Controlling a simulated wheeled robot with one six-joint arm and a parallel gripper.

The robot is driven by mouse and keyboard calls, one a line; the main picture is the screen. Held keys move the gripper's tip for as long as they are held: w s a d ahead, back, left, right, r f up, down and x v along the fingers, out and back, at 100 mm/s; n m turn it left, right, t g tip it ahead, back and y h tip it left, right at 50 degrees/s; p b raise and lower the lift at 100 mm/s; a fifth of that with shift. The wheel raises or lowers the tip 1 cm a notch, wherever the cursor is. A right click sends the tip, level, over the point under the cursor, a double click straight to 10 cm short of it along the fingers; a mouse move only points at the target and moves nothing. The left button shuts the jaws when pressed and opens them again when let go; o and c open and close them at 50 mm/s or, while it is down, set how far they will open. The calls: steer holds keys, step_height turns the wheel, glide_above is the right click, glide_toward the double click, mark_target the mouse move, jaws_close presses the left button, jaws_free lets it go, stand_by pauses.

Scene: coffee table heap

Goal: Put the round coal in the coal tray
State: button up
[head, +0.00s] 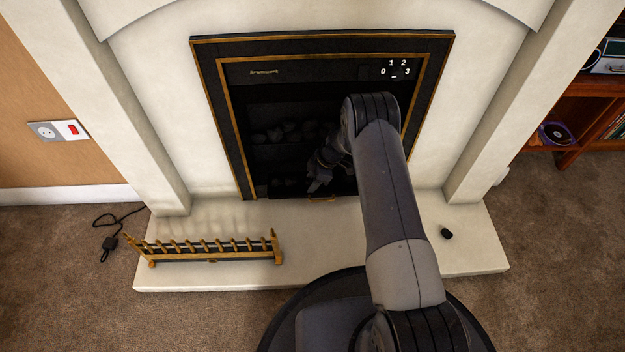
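A small dark lump of coal (446,234), roundish to cylindrical, lies alone on the right of the pale hearth; I cannot tell for sure that it is the round coal. What looks like the coal tray (321,198) is low in the fireplace opening, with a brass handle at its front. Dark lumps (284,183) show at its left, but its inside is mostly in shadow. My gripper (318,184) is in the opening, above or at the tray. Its fingers are dark and small here, so I cannot tell whether they hold anything.
More coals (284,132) sit higher in the dark fireplace (231,120). A brass fender (208,250) stands on the left of the hearth (400,222). A black cable (108,232) lies on the carpet at left. The hearth around the lone lump is clear.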

steer(key=p+v, duration=0.3)
steer(key=v, duration=0.3)
steer(key=shift+d+r, duration=0.1)
steer(key=shift+r, duration=0.3)
steer(key=shift+d+r, duration=0.25)
steer(key=shift+r, duration=0.15)
